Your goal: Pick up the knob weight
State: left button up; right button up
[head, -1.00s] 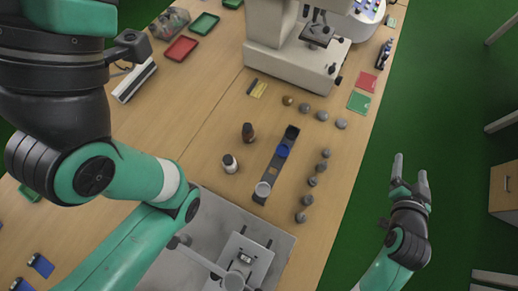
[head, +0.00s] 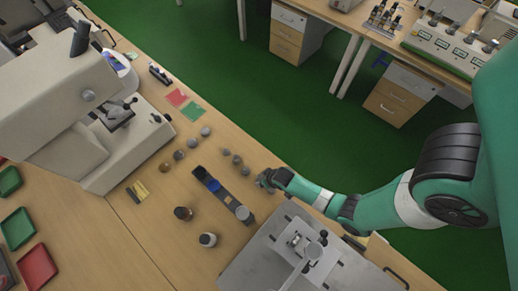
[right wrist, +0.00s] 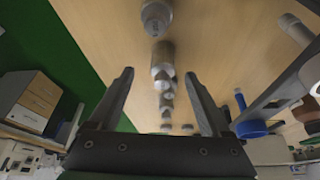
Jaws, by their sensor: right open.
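Several small knob weights stand upright on the wooden table. One grey row (head: 236,160) lies close to my right gripper (head: 264,181), and another row of grey and brass weights (head: 191,143) runs nearer the microscope. In the right wrist view my right gripper (right wrist: 160,74) is open and empty. A line of metal knob weights (right wrist: 163,56) shows between and beyond its fingers, with the nearest weight (right wrist: 156,16) at the top edge. I cannot tell how high the fingers are above the table. My left gripper is out of view.
Green floor lies beyond the table edge.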

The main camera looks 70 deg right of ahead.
jog(key=b+x, duration=0.1)
jog(key=x, duration=0.1)
jog(key=b+x, duration=0.1)
jog(key=x, duration=0.2)
jog(key=shift+w+f+b, duration=0.1)
jog(key=shift+w+b, duration=0.2)
jog(key=shift+w, duration=0.15)
grip_shut()
